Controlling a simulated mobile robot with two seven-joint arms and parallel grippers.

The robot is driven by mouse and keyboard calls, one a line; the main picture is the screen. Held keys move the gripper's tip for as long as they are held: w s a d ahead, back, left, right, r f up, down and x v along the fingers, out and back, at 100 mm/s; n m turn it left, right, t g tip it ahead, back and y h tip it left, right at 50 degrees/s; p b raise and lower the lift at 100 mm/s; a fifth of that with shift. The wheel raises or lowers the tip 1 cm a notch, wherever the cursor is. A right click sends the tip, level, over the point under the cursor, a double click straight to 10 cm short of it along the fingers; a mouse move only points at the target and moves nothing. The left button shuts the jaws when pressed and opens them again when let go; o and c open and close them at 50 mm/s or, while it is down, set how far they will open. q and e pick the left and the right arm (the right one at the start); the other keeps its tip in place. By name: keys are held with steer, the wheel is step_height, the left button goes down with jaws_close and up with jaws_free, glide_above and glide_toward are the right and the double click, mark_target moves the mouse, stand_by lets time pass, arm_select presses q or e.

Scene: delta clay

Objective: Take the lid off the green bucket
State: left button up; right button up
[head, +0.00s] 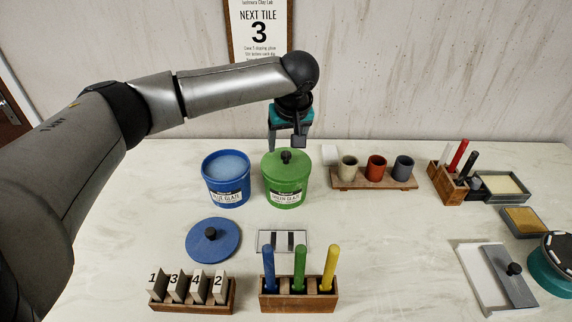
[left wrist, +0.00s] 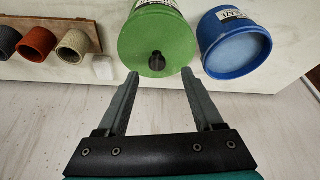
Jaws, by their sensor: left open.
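The green bucket (head: 286,190) stands on the table with its green lid (head: 271,162) on top. A black knob (head: 286,157) sits in the middle of the lid. My left gripper (head: 287,146) is above and at the far side of the lid. In the left wrist view the left gripper (left wrist: 160,85) is open, its fingers pointing toward the knob (left wrist: 157,61), with nothing between them. The knob appears just beyond the fingertips, and I see no contact. My right gripper is not in view.
An open blue bucket (head: 226,187) stands close left of the green one; its blue lid (head: 213,239) lies in front. A wooden rack with cups (head: 374,184) and a white block (head: 329,155) are to the right. A brush holder (head: 299,301) and number tiles (head: 190,289) stand at the front.

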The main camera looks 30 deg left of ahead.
mark_target(286, 154)
arm_select(q)
steer(key=x, duration=0.5)
steer(key=shift+w+d+f+b, duration=0.15)
steer(key=shift+d+f+b, duration=0.05)
steer(key=shift+b, duration=0.2)
jaws_close()
